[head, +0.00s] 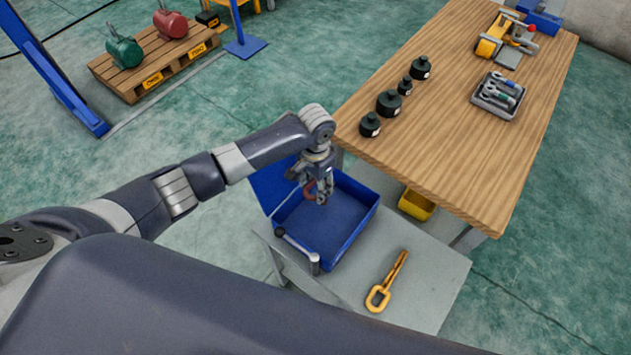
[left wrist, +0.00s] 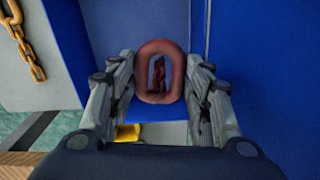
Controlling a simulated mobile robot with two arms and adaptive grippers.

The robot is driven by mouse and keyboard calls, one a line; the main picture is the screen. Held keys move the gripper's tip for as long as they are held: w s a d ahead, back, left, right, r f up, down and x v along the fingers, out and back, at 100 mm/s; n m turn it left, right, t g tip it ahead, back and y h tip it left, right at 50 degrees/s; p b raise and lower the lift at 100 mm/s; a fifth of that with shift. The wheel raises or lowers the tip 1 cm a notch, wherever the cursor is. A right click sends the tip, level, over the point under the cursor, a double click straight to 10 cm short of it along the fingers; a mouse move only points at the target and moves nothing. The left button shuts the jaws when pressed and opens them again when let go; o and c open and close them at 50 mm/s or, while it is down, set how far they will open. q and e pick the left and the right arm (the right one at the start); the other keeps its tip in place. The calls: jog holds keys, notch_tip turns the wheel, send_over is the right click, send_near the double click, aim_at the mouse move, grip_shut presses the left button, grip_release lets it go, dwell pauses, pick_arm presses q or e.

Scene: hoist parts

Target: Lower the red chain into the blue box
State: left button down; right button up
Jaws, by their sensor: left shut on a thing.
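The red chain hangs from my left gripper (head: 320,198); a bit of the red chain (head: 309,188) shows at the fingers. In the left wrist view its top link (left wrist: 143,73) stands between the two fingers of my left gripper (left wrist: 160,85), and darker red links show through its hole. The rest of the chain is mostly hidden. The blue box (head: 338,228) is open below the gripper, its lid (head: 268,187) raised at the left. The gripper is over the back part of the box. My right gripper is not in view.
A yellow chain (head: 386,283) lies on the grey surface (head: 425,292) right of the box. A wooden table (head: 450,140) holds several dark weights and a grey tray (head: 498,96). A yellow bin (head: 416,205) sits below the table edge.

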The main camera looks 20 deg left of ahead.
pick_arm(q)
jog(key=shift+f+b, duration=1.3)
jog(key=shift+f, duration=1.15)
jog(key=c, duration=0.7)
grip_release()
jog(key=shift+c, duration=0.2)
notch_tip(320, 180, up, 12)
